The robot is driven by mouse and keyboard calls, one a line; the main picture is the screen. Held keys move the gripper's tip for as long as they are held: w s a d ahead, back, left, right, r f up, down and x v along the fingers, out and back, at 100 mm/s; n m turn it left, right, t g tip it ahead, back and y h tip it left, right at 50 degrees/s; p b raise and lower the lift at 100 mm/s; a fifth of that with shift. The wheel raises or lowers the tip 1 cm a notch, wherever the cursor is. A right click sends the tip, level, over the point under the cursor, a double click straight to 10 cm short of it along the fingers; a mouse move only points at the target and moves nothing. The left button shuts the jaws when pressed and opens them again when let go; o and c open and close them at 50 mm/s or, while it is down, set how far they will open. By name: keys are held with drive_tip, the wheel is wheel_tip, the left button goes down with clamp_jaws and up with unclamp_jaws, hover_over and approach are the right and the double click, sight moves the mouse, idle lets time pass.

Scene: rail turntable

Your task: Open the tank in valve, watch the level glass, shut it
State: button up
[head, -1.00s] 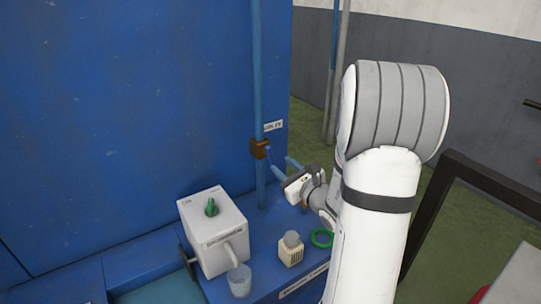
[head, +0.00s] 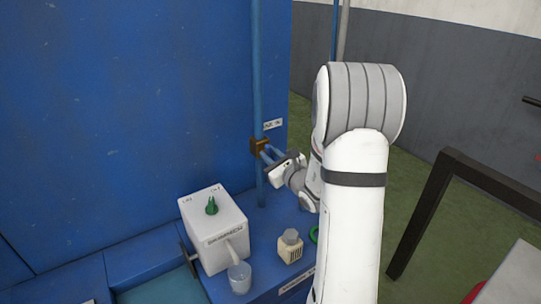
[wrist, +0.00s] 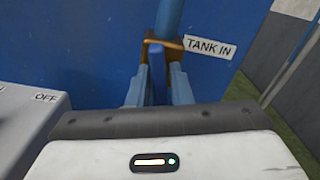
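The tank in valve is a brass-coloured block (head: 260,146) on a vertical blue pipe (head: 259,95), beside a white label (head: 273,124). The wrist view shows the brass part (wrist: 152,43) straight ahead, and its label (wrist: 209,48) reads TANK IN. My gripper (head: 270,152) is close in front of the valve. I cannot make out a level glass.
A white box (head: 215,232) with a green knob (head: 211,205) stands on the blue ledge at left. A dark frame (head: 425,205) stands at right.

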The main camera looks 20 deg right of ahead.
clamp_jaws()
drive_tip(key=shift+f+m+b, duration=0.1)
drive_tip(key=shift+m+b, duration=0.5)
drive_tip(key=shift+b, duration=0.05)
drive_tip(key=shift+m+b, duration=0.4)
drive_tip(key=shift+m, duration=0.7)
drive_tip(key=shift+o, duration=1.8)
unclamp_jaws()
